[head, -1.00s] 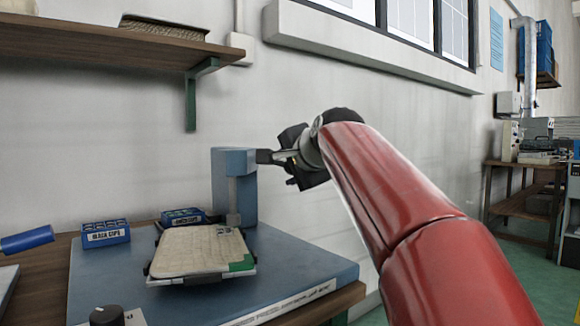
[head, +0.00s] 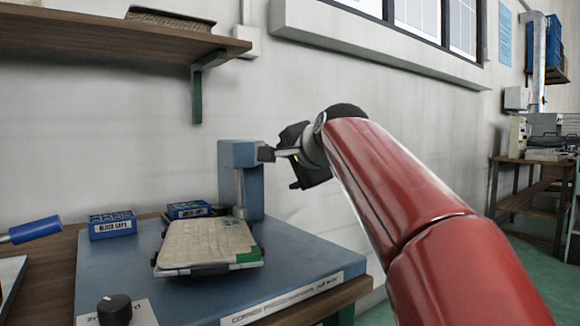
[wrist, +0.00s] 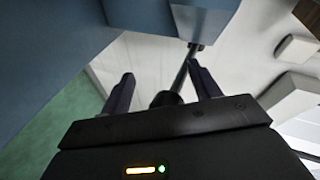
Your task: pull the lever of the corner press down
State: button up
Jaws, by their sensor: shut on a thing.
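The corner press (head: 228,155) is a blue-grey post at the back of a blue base plate. Its lever (head: 285,152) sticks out to the right from near the top, roughly level. My gripper (wrist: 162,78) is shut on the lever's end. In the wrist view the lever's thin rod (wrist: 180,75) and black knob (wrist: 166,99) lie between the two fingers. A beige panel (head: 205,243) with a green corner lies in a dark tray frame on the base, in front of the post.
Two blue boxes (head: 112,224) stand behind and left of the panel. A blue handle (head: 35,231) is at far left, a black dial (head: 114,308) at front left. A wooden shelf (head: 110,42) hangs on the wall above. A window ledge (head: 370,50) runs above my arm.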

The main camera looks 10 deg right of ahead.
jog(key=s+d, duration=0.1)
jog(key=s, duration=0.7)
jog(key=shift+d+f+b, duration=0.25)
jog(key=shift+f+b, duration=0.05)
jog(key=shift+f, duration=0.15)
jog(key=shift+w, duration=0.1)
dwell(0.4)
jog(key=p+v, duration=0.1)
jog(key=v, duration=0.6)
jog(key=shift+s, duration=0.4)
jog(key=shift+s+r, duration=0.1)
